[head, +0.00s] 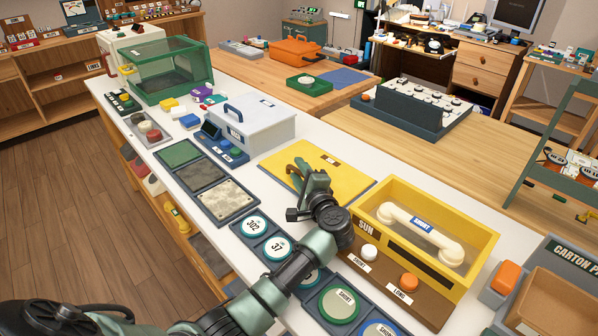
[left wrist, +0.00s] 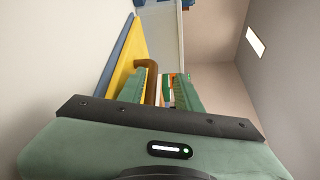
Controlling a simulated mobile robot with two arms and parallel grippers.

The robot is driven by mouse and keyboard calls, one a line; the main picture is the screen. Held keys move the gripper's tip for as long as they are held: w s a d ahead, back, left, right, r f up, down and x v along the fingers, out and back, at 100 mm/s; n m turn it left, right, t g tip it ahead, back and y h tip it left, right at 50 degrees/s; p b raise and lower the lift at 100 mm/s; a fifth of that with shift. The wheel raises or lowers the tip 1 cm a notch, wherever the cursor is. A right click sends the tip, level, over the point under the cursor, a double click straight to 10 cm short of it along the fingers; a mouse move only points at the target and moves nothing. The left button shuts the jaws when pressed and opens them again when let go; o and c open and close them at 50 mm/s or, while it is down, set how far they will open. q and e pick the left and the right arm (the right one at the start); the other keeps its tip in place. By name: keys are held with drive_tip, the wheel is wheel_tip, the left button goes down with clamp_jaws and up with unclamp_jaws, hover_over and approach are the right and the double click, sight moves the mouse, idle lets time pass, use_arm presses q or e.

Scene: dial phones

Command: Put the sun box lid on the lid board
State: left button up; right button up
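The yellow lid (head: 345,172) lies flat at the middle of the white counter, with a dark blue edge along its near side that looks like the lid board. The yellow sun box (head: 478,232) stands open to its right, holding a white handset (head: 420,230). My left gripper (head: 297,172) is low over the lid's left part. In the left wrist view, the lid (left wrist: 130,50) shows with its blue edge, and a brown handle (left wrist: 152,82) stands between the open fingers (left wrist: 160,92), close to one finger, with a gap at the other. My right gripper is out of view.
A white case with blue handle (head: 255,125) and a panel of three swatches (head: 205,183) lie left of the lid. Round number pads (head: 277,247) sit in front, beneath my arm. A grey carton tray (head: 565,255) is at the right. A wooden table (head: 400,140) adjoins behind.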

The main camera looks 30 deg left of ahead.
use_arm(q)
drive_tip(key=shift+s+f+p, duration=0.15)
drive_tip(key=shift+f+p, duration=0.15)
drive_tip(key=shift+f, duration=0.05)
drive_tip(key=shift+s+d+r+p, duration=0.2)
drive_tip(key=shift+d+p, duration=0.2)
drive_tip(key=shift+p, duration=0.2)
drive_tip(key=b+v, duration=0.1)
drive_tip(key=v, duration=0.2)
drive_tip(key=b+v, duration=0.1)
drive_tip(key=v, duration=0.3)
drive_tip(key=b+v, duration=0.1)
drive_tip(key=v, duration=0.3)
drive_tip(key=shift+d+r, duration=0.1)
drive_tip(key=shift+r, duration=0.3)
